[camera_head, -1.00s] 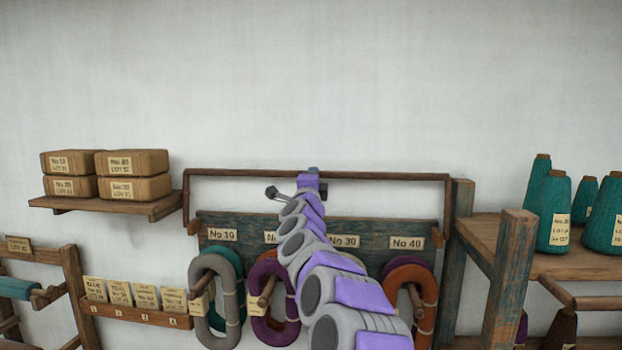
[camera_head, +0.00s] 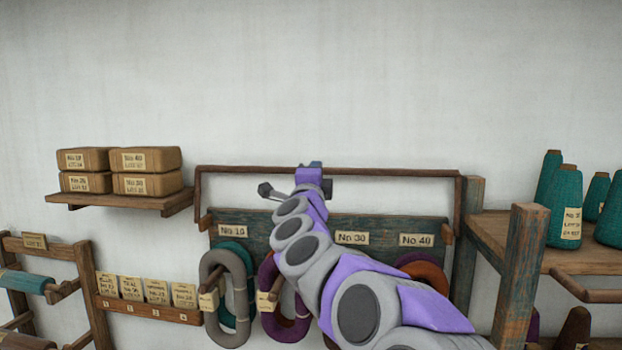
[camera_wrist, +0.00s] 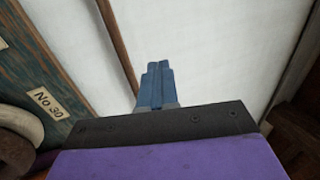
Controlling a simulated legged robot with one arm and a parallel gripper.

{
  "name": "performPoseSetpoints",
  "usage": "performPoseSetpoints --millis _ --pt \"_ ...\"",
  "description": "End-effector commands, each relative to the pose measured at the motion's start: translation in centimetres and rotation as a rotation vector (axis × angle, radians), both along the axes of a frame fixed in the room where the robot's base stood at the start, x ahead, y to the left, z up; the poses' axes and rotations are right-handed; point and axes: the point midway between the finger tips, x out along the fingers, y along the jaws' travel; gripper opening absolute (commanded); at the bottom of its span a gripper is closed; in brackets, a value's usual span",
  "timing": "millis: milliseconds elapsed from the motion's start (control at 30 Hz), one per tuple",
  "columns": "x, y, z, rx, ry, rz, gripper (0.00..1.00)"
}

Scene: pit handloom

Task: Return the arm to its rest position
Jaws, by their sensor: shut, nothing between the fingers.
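My arm reaches up from the lower right in the head view, in front of the yarn rack. My gripper (camera_head: 314,165) is at its far end, near the top rail of the rack, small and partly hidden by my wrist. In the wrist view my gripper (camera_wrist: 157,70) shows its blue fingers pressed together with nothing between them. They point toward the white wall, beside a brown rail (camera_wrist: 118,50).
The rack board (camera_head: 375,224) carries grey (camera_head: 212,300), teal, purple and orange yarn rings on pegs. A shelf (camera_head: 120,200) with wrapped packs is left. A wooden stand (camera_head: 520,275) with teal cones (camera_head: 565,210) is right. The wall above is clear.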

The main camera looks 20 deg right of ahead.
Motion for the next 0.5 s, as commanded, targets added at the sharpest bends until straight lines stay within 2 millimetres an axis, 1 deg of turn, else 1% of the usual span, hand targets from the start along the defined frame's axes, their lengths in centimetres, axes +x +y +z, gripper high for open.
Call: performPoseSetpoints --millis 67,200,267,367,467,500 --pt "-0.2 0.2 0.1 -0.001 -0.001 0.001 0.0" --pt "-0.2 -0.1 -0.1 -0.003 0.006 0.01 0.0" --pt "-0.1 0.5 -0.7 -0.02 0.025 0.036 0.0" --pt "0.1 3.5 -2.5 -0.081 0.095 0.132 0.0" --pt "0.1 8.5 -6.3 -0.184 0.218 0.277 0.0" --pt "-0.3 10.7 -8.0 -0.234 0.271 0.336 0.0"
